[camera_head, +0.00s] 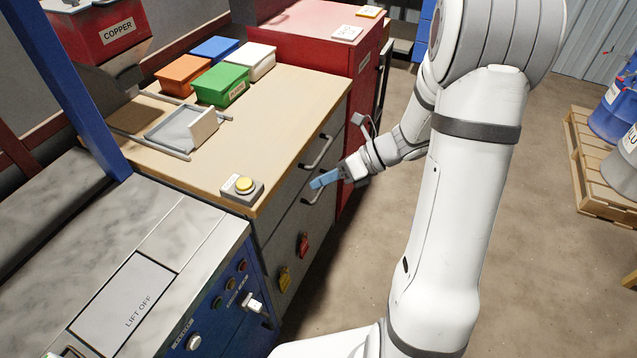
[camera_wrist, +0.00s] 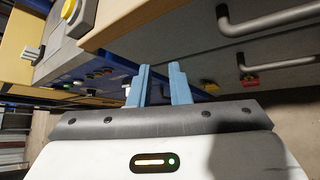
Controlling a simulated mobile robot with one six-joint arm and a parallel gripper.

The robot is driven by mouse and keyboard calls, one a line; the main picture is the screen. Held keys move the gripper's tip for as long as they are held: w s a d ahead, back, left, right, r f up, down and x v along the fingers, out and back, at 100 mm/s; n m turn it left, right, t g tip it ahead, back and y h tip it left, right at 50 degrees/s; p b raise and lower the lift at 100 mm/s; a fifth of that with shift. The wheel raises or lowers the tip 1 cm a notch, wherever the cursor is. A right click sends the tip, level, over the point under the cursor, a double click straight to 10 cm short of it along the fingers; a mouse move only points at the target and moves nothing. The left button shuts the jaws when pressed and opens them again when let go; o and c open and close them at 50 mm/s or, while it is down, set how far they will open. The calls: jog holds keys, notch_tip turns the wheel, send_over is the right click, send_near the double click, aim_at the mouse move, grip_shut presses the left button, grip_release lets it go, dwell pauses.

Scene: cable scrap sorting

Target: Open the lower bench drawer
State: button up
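The bench (camera_head: 285,88) has two drawer handles on its front. The upper handle (camera_head: 318,153) is a grey bar; the lower handle (camera_head: 311,197) is partly hidden behind my fingers in the head view. The drawer fronts look shut. In the wrist view the upper handle (camera_wrist: 265,20) and the lower handle (camera_wrist: 282,63) lie to the right of my fingers. My gripper (camera_head: 322,181) has blue fingers, which show in the wrist view (camera_wrist: 160,84) with a gap between them and nothing held. It is in front of the bench, close to the lower handle; contact cannot be told.
A red padlock (camera_head: 303,245) and a yellow padlock (camera_head: 284,278) hang low on the bench front. A yellow button (camera_head: 243,185) sits on the bench corner. A red cabinet (camera_head: 368,85) stands beyond the bench. The floor (camera_head: 555,240) to the right is clear up to a pallet (camera_head: 590,175).

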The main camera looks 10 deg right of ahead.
jog(key=w+d+f+m+t+y+b, duration=0.1)
jog(key=w+d+f+m+t+b, duration=0.3)
jog(key=f+m, duration=0.45)
jog(key=w+d+f+m+t+b, duration=0.2)
jog(key=w+d+f+m+t, duration=0.25)
jog(key=f+m, duration=0.35)
jog(key=shift+n+g, duration=0.45)
jog(key=b+x, duration=0.1)
jog(key=x, duration=0.3)
jog(key=b+x, duration=0.1)
jog(key=x, duration=0.2)
jog(key=shift+w+f, duration=0.15)
jog(key=shift+w, duration=0.35)
grip_shut()
